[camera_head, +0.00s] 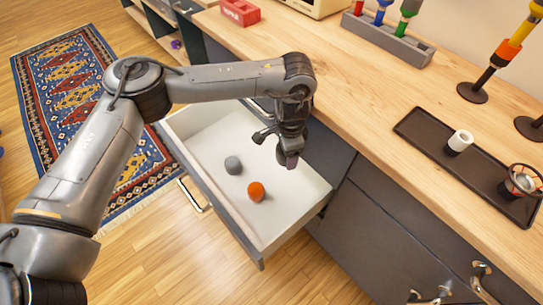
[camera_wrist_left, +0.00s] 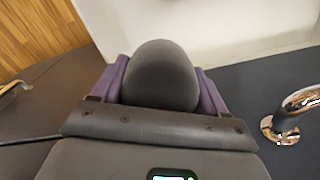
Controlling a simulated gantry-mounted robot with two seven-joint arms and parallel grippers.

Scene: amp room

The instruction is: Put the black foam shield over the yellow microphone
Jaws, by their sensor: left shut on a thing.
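My left gripper (camera_head: 291,160) hangs over the right part of the open drawer, beside the counter's front edge. In the left wrist view its purple fingers (camera_wrist_left: 162,85) are shut on a rounded black foam shield (camera_wrist_left: 163,72), one finger on each side. In the head view the shield is hard to make out against the dark gripper. The yellow microphone (camera_head: 523,29), with an orange part below the yellow, leans on a black stand (camera_head: 472,92) at the top right, far from the gripper. Its upper end reaches the picture edge. My right gripper is out of view.
The white drawer (camera_head: 205,133) holds a grey foam ball (camera_head: 233,165) and an orange one (camera_head: 256,191). On the counter are a grey rack (camera_head: 388,42) of coloured microphones, a red box (camera_head: 240,12) and a dark tray (camera_head: 425,130) with a white roll (camera_head: 460,141).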

